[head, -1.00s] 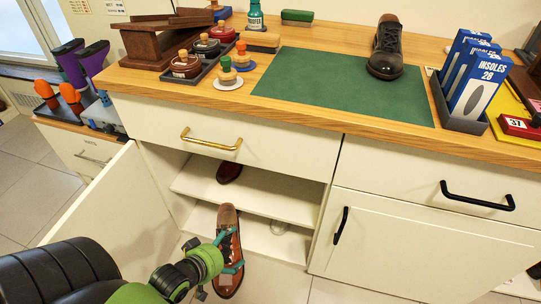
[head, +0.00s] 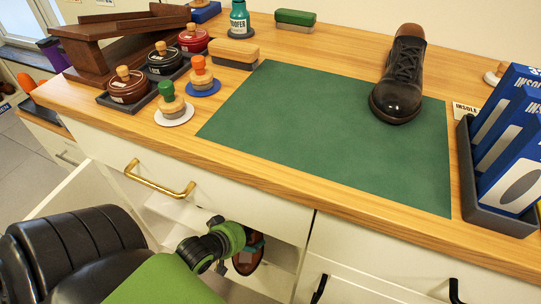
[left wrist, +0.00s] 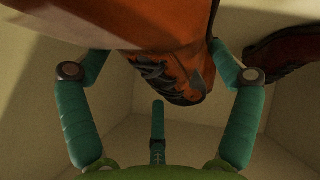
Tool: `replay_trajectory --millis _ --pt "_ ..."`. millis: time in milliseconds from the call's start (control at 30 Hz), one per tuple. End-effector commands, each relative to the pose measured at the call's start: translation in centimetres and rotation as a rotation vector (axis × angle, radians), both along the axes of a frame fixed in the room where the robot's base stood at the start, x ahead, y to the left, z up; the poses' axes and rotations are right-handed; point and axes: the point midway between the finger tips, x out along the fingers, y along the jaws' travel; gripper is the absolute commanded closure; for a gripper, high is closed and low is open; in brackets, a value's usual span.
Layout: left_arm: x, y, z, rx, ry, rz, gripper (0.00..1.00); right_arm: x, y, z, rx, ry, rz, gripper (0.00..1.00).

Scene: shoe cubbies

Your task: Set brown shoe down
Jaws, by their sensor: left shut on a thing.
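The brown shoe (head: 246,262) is held by my left gripper (head: 251,246) in front of or inside the open cabinet below the counter; my arm and wrist hide much of it. In the left wrist view the shoe (left wrist: 163,35) fills the top, orange-brown with dark laces, between the teal fingers of my left gripper (left wrist: 160,70). A dark reddish-brown shoe (left wrist: 284,50) lies to its right in the pale compartment. A black lace-up shoe (head: 402,75) stands on the green mat (head: 320,130). My right gripper is not in view.
The counter's wooden front edge (head: 330,205) and the drawer with a brass handle (head: 160,185) are just above my left arm. The open cabinet door (head: 85,190) stands to the left. Polish tins and brushes stand on the counter, with insole boxes (head: 510,140) at right.

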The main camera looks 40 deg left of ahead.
Motion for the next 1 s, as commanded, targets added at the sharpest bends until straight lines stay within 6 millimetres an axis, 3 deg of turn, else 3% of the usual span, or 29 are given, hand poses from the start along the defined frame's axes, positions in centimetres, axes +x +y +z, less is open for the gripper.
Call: replay_trajectory --millis 33,300,500,767,900,1000 --pt "1.8 0.0 0.0 0.002 -0.012 -0.003 0.57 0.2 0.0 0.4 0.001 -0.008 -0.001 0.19" --pt "9.1 0.1 0.0 0.001 -0.010 -0.001 0.58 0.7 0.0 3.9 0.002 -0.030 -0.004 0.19" --pt "12.9 0.1 0.0 0.001 -0.006 -0.001 0.58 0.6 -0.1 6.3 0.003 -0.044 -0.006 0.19" --pt "15.2 0.1 0.1 0.001 -0.007 0.000 0.58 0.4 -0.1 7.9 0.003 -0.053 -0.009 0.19" --pt "14.8 0.1 -2.1 0.000 0.000 0.000 0.58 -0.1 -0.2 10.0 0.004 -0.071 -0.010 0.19" --pt "14.8 0.1 -2.8 0.000 -0.003 0.000 0.58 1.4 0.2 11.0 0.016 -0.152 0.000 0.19"
